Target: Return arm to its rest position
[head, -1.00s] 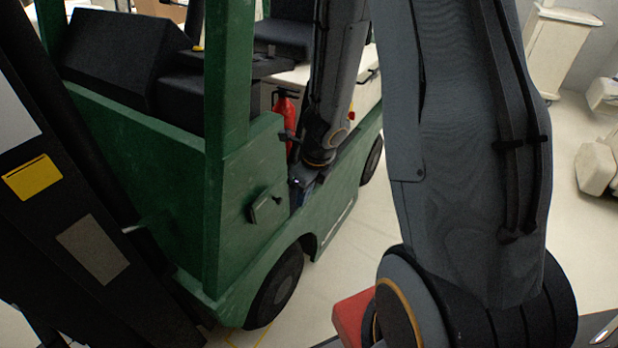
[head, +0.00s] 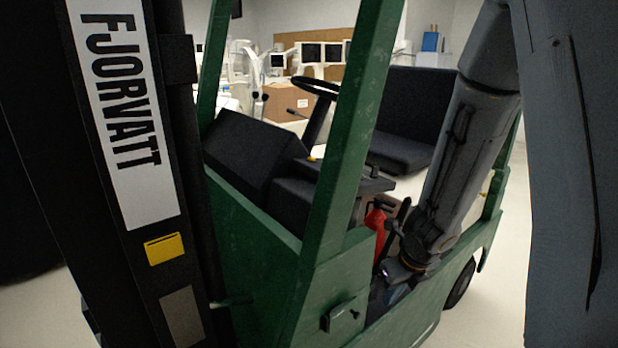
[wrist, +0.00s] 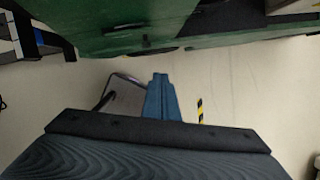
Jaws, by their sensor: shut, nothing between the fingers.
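My arm comes down on the right of the head view, with a large grey link close to the camera and a slimmer one behind it. Its end is in front of the side of a green forklift (head: 335,200), near a red fire extinguisher (head: 376,228).
The forklift's black mast (head: 150,240) fills the left of the head view. Its seat (head: 415,105) and steering wheel (head: 315,88) are behind the green post. A cardboard box (head: 300,103) and monitors stand farther back. The wrist view shows a yellow-black striped piece (wrist: 200,110) and open floor.

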